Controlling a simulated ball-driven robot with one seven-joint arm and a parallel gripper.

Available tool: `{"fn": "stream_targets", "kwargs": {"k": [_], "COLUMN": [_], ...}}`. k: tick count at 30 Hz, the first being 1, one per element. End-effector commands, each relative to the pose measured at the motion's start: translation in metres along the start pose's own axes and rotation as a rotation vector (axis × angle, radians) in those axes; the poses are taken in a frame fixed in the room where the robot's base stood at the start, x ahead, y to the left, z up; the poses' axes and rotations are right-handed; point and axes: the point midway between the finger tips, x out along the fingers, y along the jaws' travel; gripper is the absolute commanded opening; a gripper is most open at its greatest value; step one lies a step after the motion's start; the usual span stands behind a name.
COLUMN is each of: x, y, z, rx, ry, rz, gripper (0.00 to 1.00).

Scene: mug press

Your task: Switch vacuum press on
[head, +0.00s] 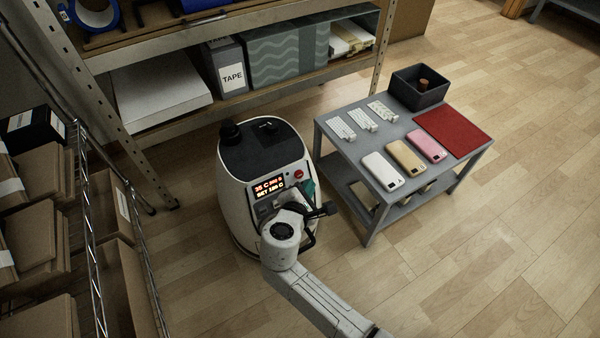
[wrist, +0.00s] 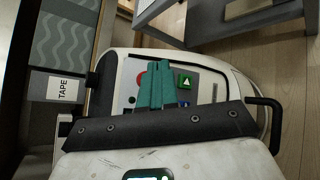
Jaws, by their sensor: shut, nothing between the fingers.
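The vacuum press (head: 236,200) is a white rounded machine with a black top, standing on the floor. Its front has a lit display (head: 270,187) with orange and white text and a red button (head: 298,174). My gripper (head: 309,188) is at the right of this front panel. In the wrist view my gripper (wrist: 163,66) has its teal fingers together, with nothing between them. Whether the fingertips touch the panel I cannot tell. The fingers hide part of it.
A grey table (head: 376,207) stands right of the press, with phones, a red mat (head: 454,134) and a dark bin (head: 419,88). A metal shelf (head: 250,98) with a tape box (head: 228,70) is behind. Cardboard boxes fill a left rack. Floor is clear at lower right.

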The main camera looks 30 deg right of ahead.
Motion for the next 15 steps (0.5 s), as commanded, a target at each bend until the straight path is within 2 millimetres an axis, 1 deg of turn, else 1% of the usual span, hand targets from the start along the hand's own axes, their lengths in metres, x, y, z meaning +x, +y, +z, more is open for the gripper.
{"fn": "stream_targets", "kwargs": {"k": [1,15], "x": [-0.005,-0.033], "y": [-0.001,-0.022], "z": [0.005,0.025], "rx": [-0.002,-0.001], "ry": [0.001,0.0], "rz": [-0.001,0.0], "gripper": [0.0,0.0]}}
